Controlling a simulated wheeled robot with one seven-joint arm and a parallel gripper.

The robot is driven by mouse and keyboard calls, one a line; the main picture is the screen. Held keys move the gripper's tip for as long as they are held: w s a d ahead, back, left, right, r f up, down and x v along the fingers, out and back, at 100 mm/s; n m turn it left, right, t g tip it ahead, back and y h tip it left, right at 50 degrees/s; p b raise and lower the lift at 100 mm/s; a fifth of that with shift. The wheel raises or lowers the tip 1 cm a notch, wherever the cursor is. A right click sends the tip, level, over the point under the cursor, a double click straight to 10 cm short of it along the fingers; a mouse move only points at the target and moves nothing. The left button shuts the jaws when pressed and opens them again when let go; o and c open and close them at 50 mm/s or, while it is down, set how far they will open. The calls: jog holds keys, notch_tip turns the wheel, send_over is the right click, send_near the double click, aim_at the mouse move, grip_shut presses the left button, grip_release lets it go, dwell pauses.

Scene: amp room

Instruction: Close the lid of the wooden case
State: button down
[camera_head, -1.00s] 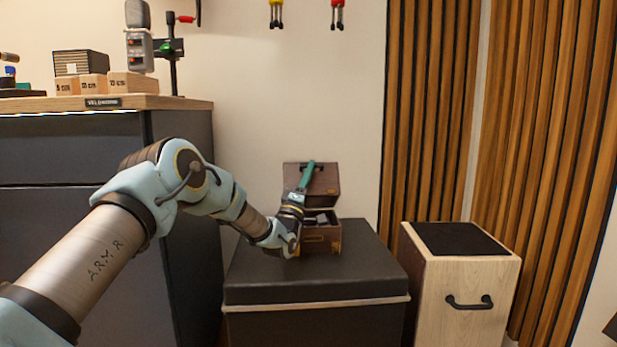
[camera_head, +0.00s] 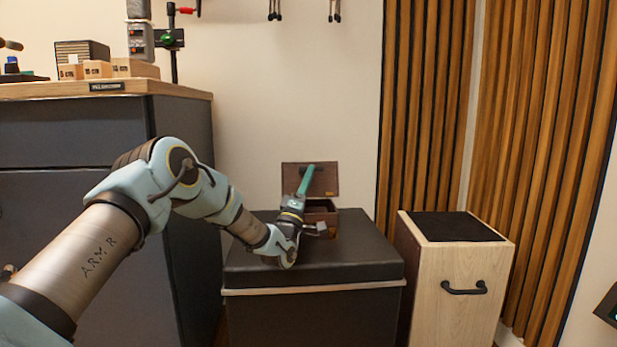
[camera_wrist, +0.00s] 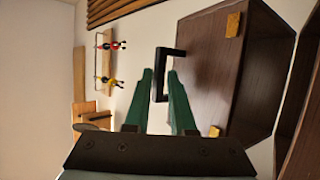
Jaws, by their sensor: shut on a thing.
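The wooden case (camera_head: 324,217) is dark brown and sits on a black padded box. Its lid (camera_head: 327,184) stands raised at the back, so the case is open; the lid also fills the right of the wrist view (camera_wrist: 215,75). A black bracket handle (camera_wrist: 174,51) projects from the lid. My gripper (camera_head: 309,171) reaches up in front of the lid. In the wrist view its green fingers (camera_wrist: 160,74) are on both sides of the handle's bar and shut on it. My wrist hides the left part of the case.
The black padded box (camera_head: 315,265) has bare top around the case. A pale wooden box with a black top (camera_head: 462,275) stands at the right. A dark cabinet (camera_head: 70,140) stands at the left, behind my arm. Slatted wall panels (camera_head: 430,110) are behind.

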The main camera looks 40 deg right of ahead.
jog(key=shift+w+f+y, duration=0.3)
jog(key=shift+f, duration=0.6)
jog(key=c, duration=0.9)
grip_release()
jog(key=p+v, duration=0.2)
jog(key=v, duration=0.8)
jog(key=shift+s+a+p, duration=0.1)
jog(key=shift+s+p, duration=0.1)
jog(key=shift+p, duration=0.1)
